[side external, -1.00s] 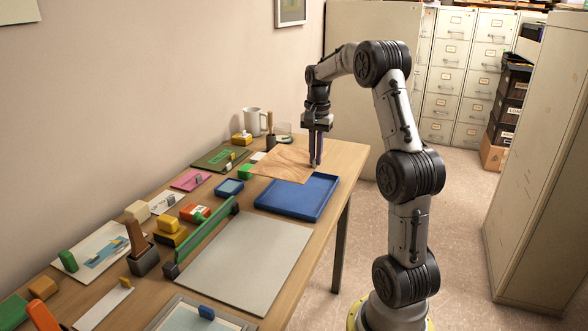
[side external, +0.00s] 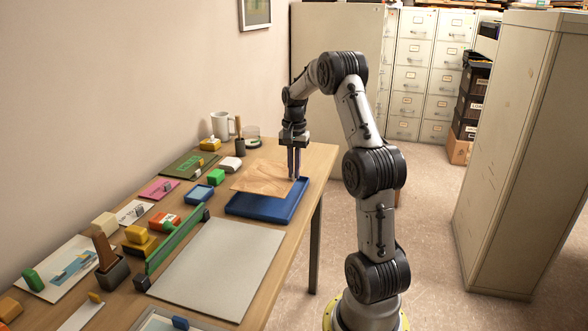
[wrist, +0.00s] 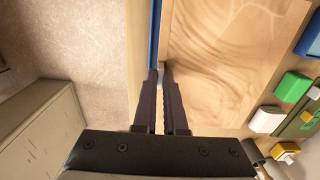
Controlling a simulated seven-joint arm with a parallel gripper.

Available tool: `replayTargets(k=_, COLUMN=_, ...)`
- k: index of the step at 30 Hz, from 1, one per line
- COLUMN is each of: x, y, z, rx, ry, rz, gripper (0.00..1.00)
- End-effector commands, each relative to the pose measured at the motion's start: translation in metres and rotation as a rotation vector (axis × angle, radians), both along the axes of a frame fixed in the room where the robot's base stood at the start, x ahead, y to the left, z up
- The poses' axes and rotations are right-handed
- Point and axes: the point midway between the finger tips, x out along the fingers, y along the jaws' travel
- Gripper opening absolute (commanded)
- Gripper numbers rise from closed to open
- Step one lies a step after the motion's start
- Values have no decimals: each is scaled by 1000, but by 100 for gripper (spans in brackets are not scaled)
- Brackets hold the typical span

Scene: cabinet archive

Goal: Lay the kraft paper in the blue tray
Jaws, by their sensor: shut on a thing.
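The kraft paper (side external: 262,176) is a flat brown sheet with wavy markings. It lies over the far part of the blue tray (side external: 268,207) and reaches past the tray's far left side above the table. My gripper (side external: 294,179) points down at the paper's right edge and is shut on it. In the wrist view my fingertips (wrist: 161,74) meet at the edge of the paper (wrist: 225,60), with a small grey piece between them. A blue strip of the tray (wrist: 155,35) shows along that edge. How high the paper is above the tray floor I cannot tell.
A green block (side external: 216,177), a white block (side external: 231,163) and a small blue tray-like item (side external: 199,194) stand left of the paper. A mug (side external: 222,125) is behind. A large grey board (side external: 215,270) lies in front, beside a long green bar (side external: 178,240).

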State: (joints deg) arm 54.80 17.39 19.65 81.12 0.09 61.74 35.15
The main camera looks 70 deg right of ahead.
Motion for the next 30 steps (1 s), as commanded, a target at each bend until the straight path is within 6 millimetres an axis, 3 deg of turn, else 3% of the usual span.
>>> replayTargets(k=18, x=0, y=0, z=-50, rx=2, ry=1, rz=0, gripper=0)
replayTargets(k=30, x=0, y=0, z=-59, rx=1, ry=1, rz=0, gripper=0)
